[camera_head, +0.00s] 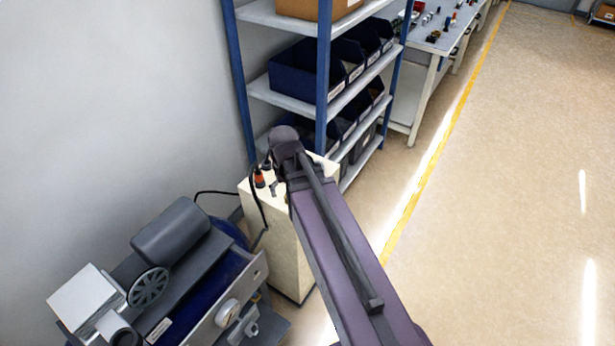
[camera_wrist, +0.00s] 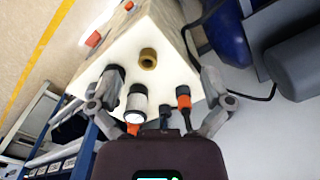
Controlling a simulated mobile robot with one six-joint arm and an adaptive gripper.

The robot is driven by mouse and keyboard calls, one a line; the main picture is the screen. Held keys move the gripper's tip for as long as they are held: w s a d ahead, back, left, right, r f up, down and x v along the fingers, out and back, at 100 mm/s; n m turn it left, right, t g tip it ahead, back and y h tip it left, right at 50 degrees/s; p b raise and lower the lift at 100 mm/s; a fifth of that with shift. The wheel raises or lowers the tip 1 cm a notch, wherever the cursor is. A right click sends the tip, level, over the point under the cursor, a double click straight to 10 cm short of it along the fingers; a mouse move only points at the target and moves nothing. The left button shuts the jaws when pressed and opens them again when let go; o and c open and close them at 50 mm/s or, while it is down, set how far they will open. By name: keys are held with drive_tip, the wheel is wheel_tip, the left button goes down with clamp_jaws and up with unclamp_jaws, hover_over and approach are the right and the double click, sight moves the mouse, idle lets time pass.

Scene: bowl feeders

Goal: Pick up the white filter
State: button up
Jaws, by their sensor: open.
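The white filter (camera_wrist: 136,104), a short pale cylinder with a dark upper part, stands on the top of a cream cabinet (camera_wrist: 165,25) in the wrist view. My gripper (camera_wrist: 160,92) is open, with one finger on each side of the group of small parts. The filter lies between the fingers, nearer the left one, and neither finger is seen holding it. An orange-and-black part (camera_wrist: 184,103) is near the right finger. In the head view my arm covers much of the cabinet top, and I cannot make out the filter there.
A brass-coloured part (camera_wrist: 148,58) and red-orange parts also sit on the cabinet. In the head view, a blue machine (camera_head: 205,295) stands at lower left, and a shelf rack with dark bins (camera_head: 293,78) stands behind the cabinet.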

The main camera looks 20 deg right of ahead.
drive_tip(key=w+d+r+p, duration=0.3)
drive_tip(key=w+d+r, duration=0.1)
drive_tip(key=w+d, duration=0.6)
drive_tip(key=shift+w+d+m, duration=0.35)
drive_tip(key=shift+d+m, duration=0.05)
drive_tip(key=shift+d, duration=0.2)
drive_tip(key=shift+f, duration=0.1)
wheel_tip(320, 180, down, 8)
drive_tip(key=b, duration=0.8)
drive_tip(key=shift+f, duration=0.2)
drive_tip(key=shift+f, duration=0.1)
drive_tip(key=shift+a+f+b, duration=0.2)
drive_tip(key=shift+f+b, duration=2.3)
drive_tip(key=shift+b, duration=0.25)
drive_tip(key=c, duration=1.2)
